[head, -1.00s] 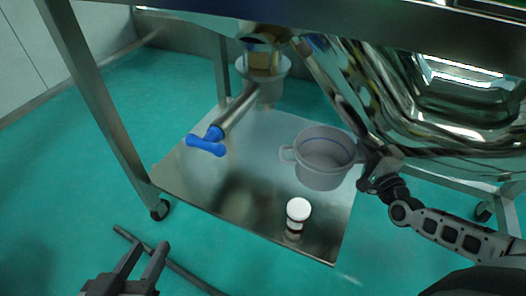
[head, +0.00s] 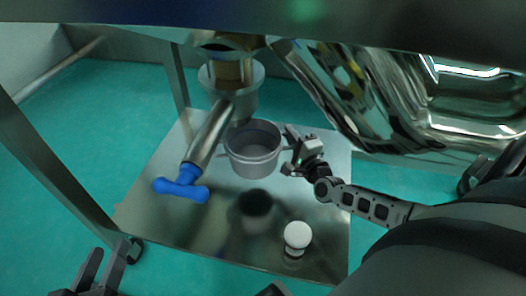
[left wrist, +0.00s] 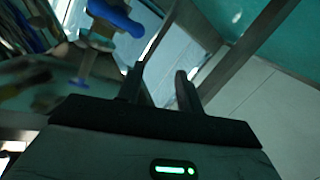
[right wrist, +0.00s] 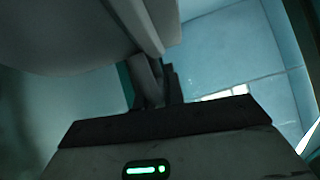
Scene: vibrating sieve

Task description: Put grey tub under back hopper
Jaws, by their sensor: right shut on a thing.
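The grey tub (head: 253,160), round with side handles, hangs upright above the metal shelf, its dark reflection below it. My right gripper (head: 291,152) is shut on its right-hand handle. In the right wrist view the tub wall (right wrist: 70,35) fills the upper left, beside the fingers (right wrist: 155,80). The back hopper's outlet (head: 232,78), a brass fitting with a grey collar, is above and behind the tub, slightly left. The tub does not look directly under it. My left gripper (head: 100,272) is open and empty at the lower left; its fingers (left wrist: 160,88) are apart in the left wrist view.
A slanted metal pipe (head: 208,135) with a blue handle (head: 181,187) is close to the tub's left side. A white-capped bottle (head: 297,236) stands on the shelf (head: 160,220) in front. Frame legs (head: 60,150) bound the left; the shiny machine body (head: 420,100) overhangs the right.

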